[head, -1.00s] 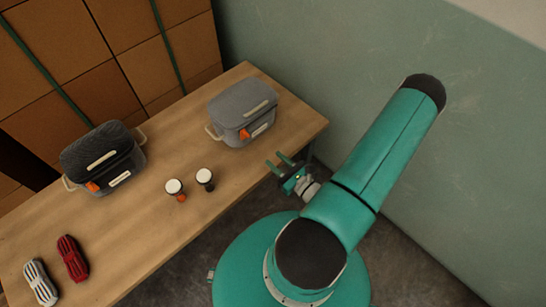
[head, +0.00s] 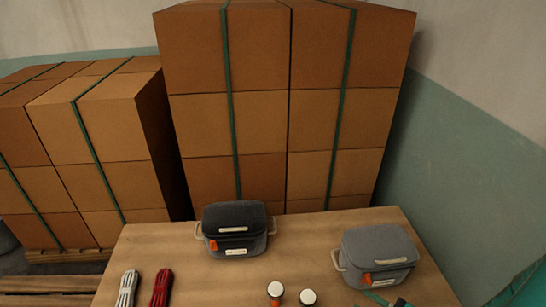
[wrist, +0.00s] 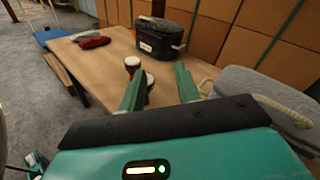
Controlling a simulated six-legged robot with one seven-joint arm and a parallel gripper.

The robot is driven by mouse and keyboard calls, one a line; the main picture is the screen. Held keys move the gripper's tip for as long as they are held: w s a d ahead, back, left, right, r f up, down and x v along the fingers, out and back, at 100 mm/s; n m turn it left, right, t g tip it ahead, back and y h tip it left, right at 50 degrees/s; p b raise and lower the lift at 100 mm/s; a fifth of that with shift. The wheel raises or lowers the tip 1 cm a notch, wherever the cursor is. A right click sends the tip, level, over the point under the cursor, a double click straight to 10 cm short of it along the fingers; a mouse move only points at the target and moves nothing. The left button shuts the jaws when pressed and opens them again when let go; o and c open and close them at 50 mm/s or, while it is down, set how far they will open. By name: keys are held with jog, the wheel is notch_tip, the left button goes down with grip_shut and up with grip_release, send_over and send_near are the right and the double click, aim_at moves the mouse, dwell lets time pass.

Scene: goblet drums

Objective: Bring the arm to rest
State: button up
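My gripper (wrist: 160,76) shows in the wrist view with its two green fingers spread apart and nothing held between them. In the head view only a bit of green finger (head: 376,298) shows at the bottom edge, just in front of the grey case; the rest of the arm is almost all out of frame. Two small goblet drums with white heads, an orange one (head: 275,290) and a dark one (head: 308,298), stand upright on the table. In the wrist view they appear beyond the fingers, partly hidden by them.
The wooden table (head: 170,245) carries a dark-lidded case (head: 235,228), a grey case (head: 378,255), a red rope bundle (head: 161,288) and a white one (head: 128,288). Strapped cartons (head: 290,110) stand behind it. A green and white wall (head: 470,170) is at the right.

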jog(key=s+a+r+n+g+h, duration=0.3)
jog(key=a+r+n+g, duration=0.7)
jog(key=r+n+g, duration=0.45)
notch_tip(320, 180, up, 14)
jog(key=s+a+n+t+h, duration=0.2)
jog(key=n+t+h, duration=0.5)
jog(key=n+h, duration=0.1)
jog(key=shift+s+n, duration=0.3)
jog(key=shift+n, duration=0.35)
